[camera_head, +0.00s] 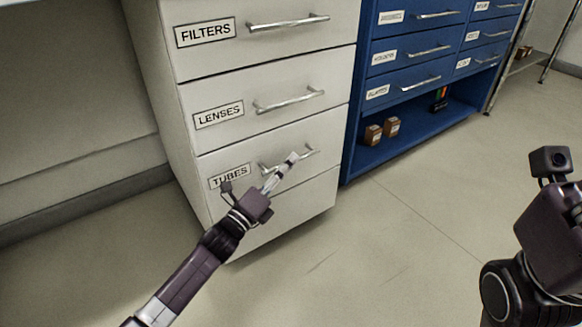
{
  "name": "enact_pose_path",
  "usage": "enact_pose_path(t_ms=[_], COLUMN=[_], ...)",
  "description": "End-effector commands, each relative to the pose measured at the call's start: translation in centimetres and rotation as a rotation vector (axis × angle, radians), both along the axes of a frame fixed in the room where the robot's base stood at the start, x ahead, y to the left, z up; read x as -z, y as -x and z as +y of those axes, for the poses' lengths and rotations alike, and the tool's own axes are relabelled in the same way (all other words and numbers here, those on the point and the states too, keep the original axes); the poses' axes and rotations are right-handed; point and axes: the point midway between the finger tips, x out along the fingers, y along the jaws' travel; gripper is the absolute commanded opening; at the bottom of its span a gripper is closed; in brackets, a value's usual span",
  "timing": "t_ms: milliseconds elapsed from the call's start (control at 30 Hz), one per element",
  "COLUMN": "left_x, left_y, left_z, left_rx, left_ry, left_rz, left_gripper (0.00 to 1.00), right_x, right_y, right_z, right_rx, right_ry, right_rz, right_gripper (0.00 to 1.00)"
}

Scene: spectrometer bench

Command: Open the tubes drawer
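The tubes drawer (245,152) is the lowest labelled drawer of the white cabinet, and its front looks flush with the cabinet. Its TUBES label (229,176) is at the left of the front. Its silver bar handle (309,153) is partly covered by my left gripper (291,160). The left fingertips overlap the middle of the handle, pointing up and right. I cannot tell whether they grip it or are only in front of it. My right arm is at the right edge, over the floor; its fingers are out of view.
Above are the LENSES drawer (275,122) and FILTERS drawer (285,47), both shut, with bar handles. A blue cabinet (352,150) stands to the right, with small brown boxes (373,134) on its bottom shelf. The floor (390,235) in front is clear.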

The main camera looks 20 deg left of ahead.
Motion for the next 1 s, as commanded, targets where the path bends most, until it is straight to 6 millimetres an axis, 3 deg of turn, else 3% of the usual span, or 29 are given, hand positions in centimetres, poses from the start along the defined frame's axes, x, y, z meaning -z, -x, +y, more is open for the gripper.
enact_pose_path(t_ms=[167, 467, 700, 1000], left_x=[-0.21, -0.32, -0.33, -0.3], left_y=[-1.29, -1.46, -1.44, -1.44], left_z=[-0.44, -0.51, -0.5, -0.5], left_rx=[0.0, 0.0, 0.0, 0.0], left_ry=[-0.001, -0.001, -0.001, -0.001], left_rz=[0.0, 0.001, 0.001, 0.001], left_gripper=[0.26, 0.26, 0.0, 0.0], right_x=[-0.12, -0.29, -0.28, -0.27], right_y=[0.49, 0.52, 0.55, 0.55], right_z=[0.04, 0.08, 0.08, 0.08], right_rx=[0.001, 0.002, 0.002, 0.001], right_ry=[0.001, 0.002, 0.002, 0.002], right_rz=[-0.02, -0.022, -0.022, -0.022], right_gripper=[0.4, 0.4, 0.4, 0.4])
